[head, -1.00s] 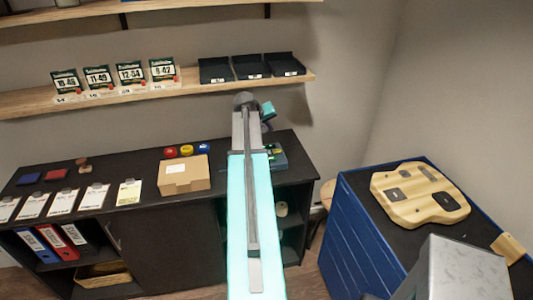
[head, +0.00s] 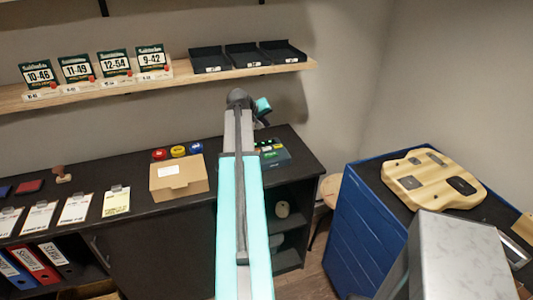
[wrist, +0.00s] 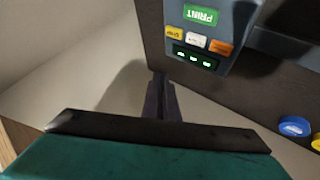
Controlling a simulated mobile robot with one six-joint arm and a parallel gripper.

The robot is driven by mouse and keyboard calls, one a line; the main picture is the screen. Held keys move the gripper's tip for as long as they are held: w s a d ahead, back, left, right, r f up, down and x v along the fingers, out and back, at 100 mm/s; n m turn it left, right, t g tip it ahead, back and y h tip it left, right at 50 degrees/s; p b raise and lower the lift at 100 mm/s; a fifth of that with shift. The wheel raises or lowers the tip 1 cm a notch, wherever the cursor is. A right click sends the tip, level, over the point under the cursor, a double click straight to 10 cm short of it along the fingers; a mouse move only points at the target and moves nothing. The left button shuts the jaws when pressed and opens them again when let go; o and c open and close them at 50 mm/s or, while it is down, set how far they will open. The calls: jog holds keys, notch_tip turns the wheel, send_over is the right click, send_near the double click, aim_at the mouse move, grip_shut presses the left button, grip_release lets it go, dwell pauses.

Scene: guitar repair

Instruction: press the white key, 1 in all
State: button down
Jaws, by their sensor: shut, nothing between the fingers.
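The white key (wrist: 196,40) is a small key on a dark grey device (wrist: 232,12) in the wrist view. It sits between a yellow key (wrist: 174,33) and an orange key (wrist: 221,49). A green PRINT key (wrist: 201,15) and a small display with green marks (wrist: 195,58) are on either side of this row. My gripper (wrist: 160,82) is shut and empty, apart from the device, to the lower left of the keys in that view. In the head view the device (head: 273,152) stands on the black cabinet, partly behind my arm; its white key cannot be made out there.
A shelf (head: 190,80) with black trays (head: 245,56) hangs above. A blue cabinet (head: 362,240) with a guitar body (head: 432,180) stands right.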

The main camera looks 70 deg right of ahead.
aim_at(266, 149)
jog(key=shift+w+f, duration=0.1)
jog(key=shift+f, duration=0.1)
dwell(0.3)
jog(key=shift+s+d+f+b, duration=0.1)
jog(key=shift+f+b, duration=1.05)
jog(key=shift+f, duration=1)
jog(key=shift+s+f+b, duration=0.1)
jog(key=shift+f+b, duration=1.05)
jog(key=shift+f, duration=1)
